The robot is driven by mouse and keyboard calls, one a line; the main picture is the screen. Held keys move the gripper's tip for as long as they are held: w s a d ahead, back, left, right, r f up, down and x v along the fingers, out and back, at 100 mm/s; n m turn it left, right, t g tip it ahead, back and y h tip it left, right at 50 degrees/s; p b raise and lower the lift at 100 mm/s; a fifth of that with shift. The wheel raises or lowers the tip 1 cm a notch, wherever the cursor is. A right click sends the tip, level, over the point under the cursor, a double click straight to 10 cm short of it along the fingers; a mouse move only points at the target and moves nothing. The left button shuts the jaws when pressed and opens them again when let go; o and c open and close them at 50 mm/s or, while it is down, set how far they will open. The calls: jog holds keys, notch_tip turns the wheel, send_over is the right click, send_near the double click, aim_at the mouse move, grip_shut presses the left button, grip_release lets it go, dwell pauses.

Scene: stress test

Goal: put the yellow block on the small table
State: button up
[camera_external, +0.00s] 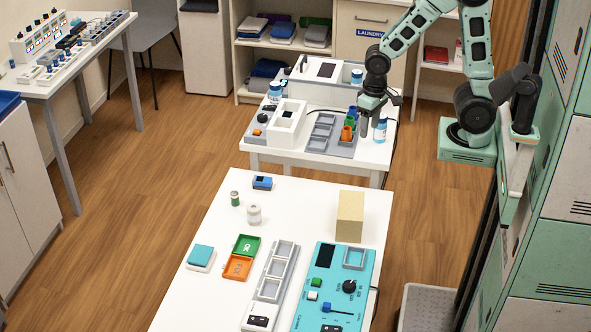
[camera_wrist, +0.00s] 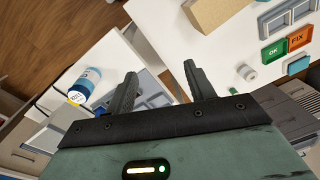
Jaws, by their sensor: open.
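The yellow block (camera_external: 350,216), a pale tan upright block, stands on the near white table (camera_external: 300,205), at its far right. Its lower part also shows at the top of the wrist view (camera_wrist: 215,12). The small table (camera_external: 285,157) is white and stands behind the near one, with a gap between them. My gripper (camera_external: 374,124) is over the right side of the small table, beyond the block and apart from it. In the wrist view its fingers (camera_wrist: 160,72) are spread with nothing between them.
On the small table are a grey tray (camera_external: 319,139), a white box (camera_external: 285,128) and a blue-capped bottle (camera_external: 380,131) close to my gripper. Cups stand near the tray. The near table holds a teal panel (camera_external: 325,295), a white jar (camera_external: 254,214) and small trays.

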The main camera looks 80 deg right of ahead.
jog(key=s+a+r+n, duration=0.1)
jog(key=s+a+n, duration=1.1)
jog(key=s+a, duration=0.1)
jog(key=shift+r, duration=0.4)
